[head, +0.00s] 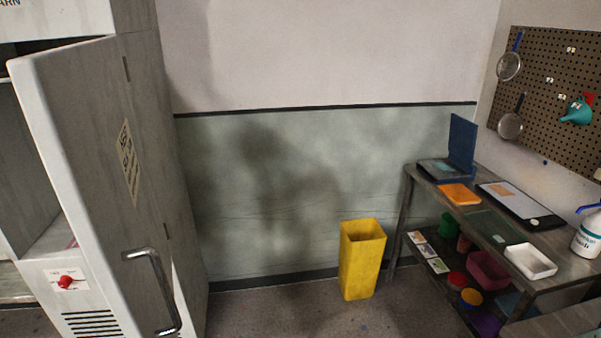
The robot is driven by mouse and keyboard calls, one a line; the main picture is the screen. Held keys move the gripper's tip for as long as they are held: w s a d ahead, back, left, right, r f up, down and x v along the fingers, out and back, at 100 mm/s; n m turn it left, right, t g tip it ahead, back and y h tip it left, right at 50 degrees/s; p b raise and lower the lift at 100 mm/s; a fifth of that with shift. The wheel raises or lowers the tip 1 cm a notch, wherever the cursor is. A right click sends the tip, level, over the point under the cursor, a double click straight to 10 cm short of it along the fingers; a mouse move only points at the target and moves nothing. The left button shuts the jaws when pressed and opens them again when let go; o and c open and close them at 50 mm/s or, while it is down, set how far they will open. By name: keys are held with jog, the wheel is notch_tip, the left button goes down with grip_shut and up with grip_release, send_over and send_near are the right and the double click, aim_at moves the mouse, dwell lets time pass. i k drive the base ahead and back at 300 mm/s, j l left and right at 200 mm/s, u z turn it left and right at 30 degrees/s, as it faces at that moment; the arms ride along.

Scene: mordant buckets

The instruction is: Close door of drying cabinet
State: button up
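The drying cabinet (20,240) stands at the left edge of the head view, cut off by the frame. Its grey door (85,150) is hinged on the right side and stands open, swung out toward me. Part of the dark inside shows to the left of the door. A metal bar handle (155,285) is on the lower part of the door face, near the bottom of the view. A yellow label (128,163) is on the door. My gripper is not in view.
A red knob (67,282) and vent slots are on the cabinet's lower front. A yellow bin (361,260) stands against the wall. A metal workbench (570,245) with trays and a spray bottle (588,232) is at the right. The floor between cabinet and bin is clear.

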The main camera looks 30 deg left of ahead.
aim_at(75, 101)
jog(key=u, duration=2.4)
jog(key=i+l+u, duration=0.25)
jog(key=i+l, duration=0.15)
jog(key=i+l+u, duration=0.25)
jog(key=i+l, duration=0.25)
jog(key=k+j+z, duration=0.45)
jog(key=j+z, duration=0.15)
jog(key=j, duration=0.2)
jog(key=l+u, duration=0.2)
jog(key=l, duration=0.15)
jog(key=k+l+u, duration=0.2)
jog(key=l, duration=0.15)
jog(key=i+l, duration=0.05)
